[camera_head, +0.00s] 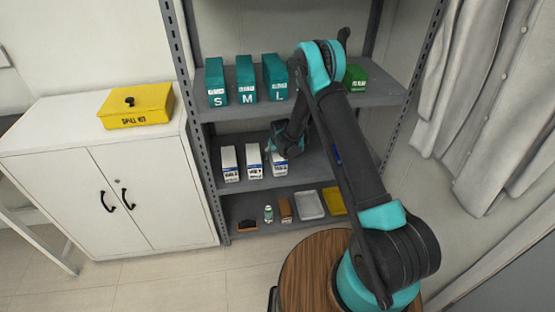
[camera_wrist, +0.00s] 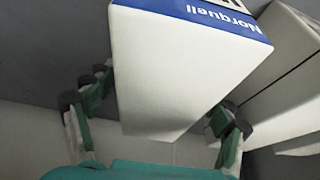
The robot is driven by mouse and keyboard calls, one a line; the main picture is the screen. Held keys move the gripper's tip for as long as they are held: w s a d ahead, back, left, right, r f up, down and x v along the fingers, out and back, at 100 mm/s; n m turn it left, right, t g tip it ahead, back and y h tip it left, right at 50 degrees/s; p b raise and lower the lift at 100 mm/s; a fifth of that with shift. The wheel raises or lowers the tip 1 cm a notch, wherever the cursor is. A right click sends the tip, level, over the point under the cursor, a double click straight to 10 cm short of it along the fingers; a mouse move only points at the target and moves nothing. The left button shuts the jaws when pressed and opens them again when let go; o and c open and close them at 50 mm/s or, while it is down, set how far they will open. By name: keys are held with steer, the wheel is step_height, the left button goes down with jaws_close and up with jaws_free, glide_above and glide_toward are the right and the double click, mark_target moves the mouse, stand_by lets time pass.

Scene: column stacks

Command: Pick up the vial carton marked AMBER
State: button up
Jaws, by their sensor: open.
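Gaps show on both sides. The rest of its label is cut off.
Neighbouring cartons (camera_wrist: 275,90) stand close on the right in the wrist view. Teal boxes (camera_head: 245,80) marked S, M, L and a green box (camera_head: 355,78) are on the shelf above. A bottle (camera_head: 268,214), brown box (camera_head: 286,210) and trays (camera_head: 309,205) are below.

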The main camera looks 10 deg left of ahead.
stand_by(0.3)
steer(key=c, duration=1.6)
steer(key=shift+c, duration=0.6)
steer(key=shift+r, duration=0.2)
